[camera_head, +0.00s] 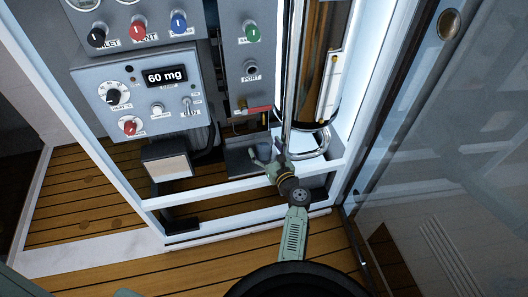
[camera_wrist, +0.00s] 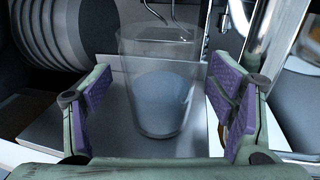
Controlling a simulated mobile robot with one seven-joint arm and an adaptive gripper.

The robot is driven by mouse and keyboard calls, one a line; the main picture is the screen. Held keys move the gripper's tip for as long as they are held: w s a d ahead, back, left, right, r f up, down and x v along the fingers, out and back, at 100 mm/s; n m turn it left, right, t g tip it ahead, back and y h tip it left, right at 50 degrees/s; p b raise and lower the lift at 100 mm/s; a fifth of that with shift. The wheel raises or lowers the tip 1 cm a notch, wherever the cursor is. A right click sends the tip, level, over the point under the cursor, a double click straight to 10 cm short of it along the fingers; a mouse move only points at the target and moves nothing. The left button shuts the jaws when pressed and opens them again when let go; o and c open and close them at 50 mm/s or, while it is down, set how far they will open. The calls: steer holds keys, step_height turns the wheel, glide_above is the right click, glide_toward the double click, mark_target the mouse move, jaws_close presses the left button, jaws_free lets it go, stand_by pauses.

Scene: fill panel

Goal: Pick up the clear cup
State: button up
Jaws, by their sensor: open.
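The clear cup (camera_wrist: 158,85) stands upright in the wrist view, a see-through tumbler wider at the top. It is on a grey metal shelf (camera_wrist: 105,138). My gripper (camera_wrist: 165,95) is open, with purple finger pads to the left and right of the cup. I see a gap between each pad and the cup wall. In the head view my gripper (camera_head: 268,158) is at the low grey shelf inside the cabinet frame. I cannot make out the cup clearly there.
White frame bars (camera_head: 235,184) cross below and in front of the shelf. A tall shiny cylinder (camera_head: 312,70) with metal pipes stands close to the right of my gripper. A control panel (camera_head: 140,90) reading 60 mg is at left, and a glass door (camera_head: 440,150) at right.

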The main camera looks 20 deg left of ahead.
steer(key=shift+w+a, duration=0.45)
steer(key=shift+r, duration=0.1)
steer(key=shift+c, duration=0.3)
steer(key=c, duration=1.3)
steer(key=shift+r, duration=0.1)
